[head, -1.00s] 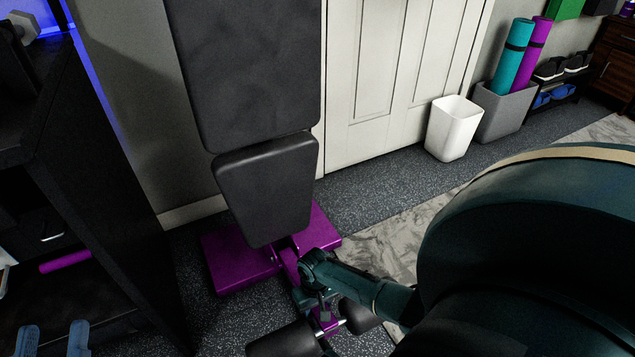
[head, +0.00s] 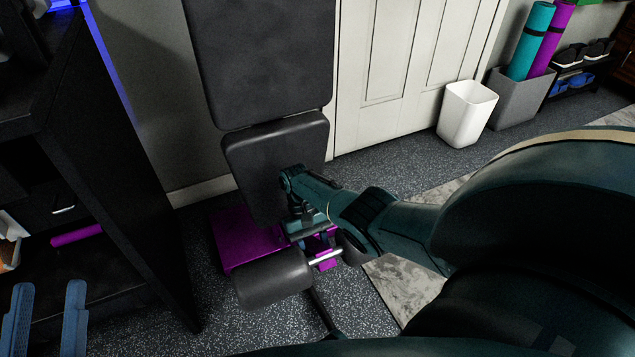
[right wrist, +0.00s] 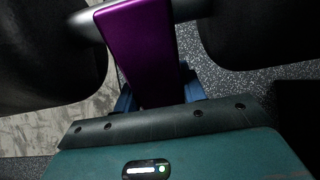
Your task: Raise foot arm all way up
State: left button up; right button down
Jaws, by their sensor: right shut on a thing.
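The weight bench (head: 260,60) has black pads and a purple base (head: 240,238). Its foot arm (head: 326,262) is a purple bar with a black foam roller (head: 272,279) on one side and another roller (head: 352,251) partly hidden on the other. My right gripper (head: 312,236) is shut on the foot arm, just below the lower pad. In the right wrist view the purple foot arm (right wrist: 141,55) runs between the blue fingers, with rollers at both sides. My left gripper (head: 48,290) shows at the lower left, its blue fingers apart and empty.
A black shelf unit (head: 120,190) stands close on the left. A white bin (head: 466,114) and a grey box (head: 520,98) with rolled mats stand by the white door (head: 415,60). Speckled floor is clear between bench and door.

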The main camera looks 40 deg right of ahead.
jog(key=shift+r, duration=0.1)
jog(key=shift+w, duration=0.1)
jog(key=c, duration=0.8)
grip_release()
jog(key=shift+v, duration=3.75)
jog(key=shift+c, duration=0.3)
